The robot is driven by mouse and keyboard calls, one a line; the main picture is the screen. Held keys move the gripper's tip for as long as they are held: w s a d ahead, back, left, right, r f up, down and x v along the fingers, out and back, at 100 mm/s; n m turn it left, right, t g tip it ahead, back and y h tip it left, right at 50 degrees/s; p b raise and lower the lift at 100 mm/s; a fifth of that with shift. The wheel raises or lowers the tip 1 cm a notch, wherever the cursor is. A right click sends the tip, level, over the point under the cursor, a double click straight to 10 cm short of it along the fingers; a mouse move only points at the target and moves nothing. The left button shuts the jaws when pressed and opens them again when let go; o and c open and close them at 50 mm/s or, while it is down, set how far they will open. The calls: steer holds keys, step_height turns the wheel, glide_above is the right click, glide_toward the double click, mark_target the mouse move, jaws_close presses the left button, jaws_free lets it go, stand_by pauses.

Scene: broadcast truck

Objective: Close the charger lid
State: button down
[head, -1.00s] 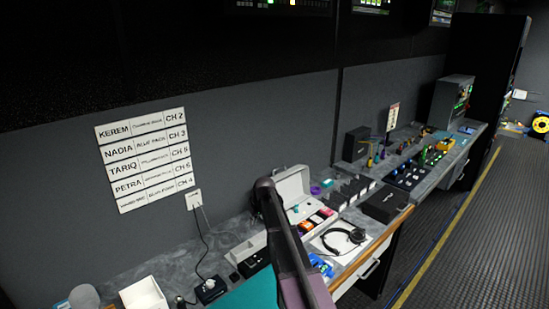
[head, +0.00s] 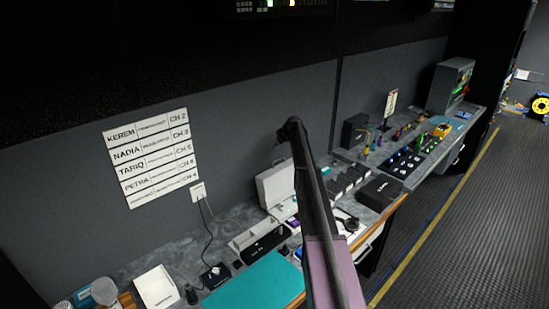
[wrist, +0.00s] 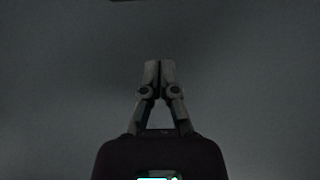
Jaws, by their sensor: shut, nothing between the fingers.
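A pale case with a raised lid (head: 276,186) stands on the counter against the wall in the head view; I take it for the charger. The lid stands up at the back, open. My own arm crosses in front of the case and hides most of its inside and right side. My gripper (wrist: 159,66) shows in the wrist view with its fingers together and nothing between them. It faces a plain dark grey surface, and no lid shows in that view. In the head view the gripper is hidden.
Left of the case are a long tray with a black device (head: 265,241), a teal mat (head: 252,285) and a white box (head: 156,288). To the right are headphones (head: 347,222), a black box (head: 380,192) and several small dark units.

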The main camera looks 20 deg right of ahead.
steer(key=shift+w+f, duration=0.1)
steer(key=shift+f, duration=0.05)
step_height(320, 180, down, 8)
steer(key=w+b, duration=0.1)
steer(key=b, duration=0.7)
steer(key=shift+w+a+r, duration=0.2)
steer(key=shift+w+a, duration=0.05)
steer(key=shift+w, duration=0.05)
stand_by(0.4)
steer(key=shift+a, duration=0.15)
stand_by(0.3)
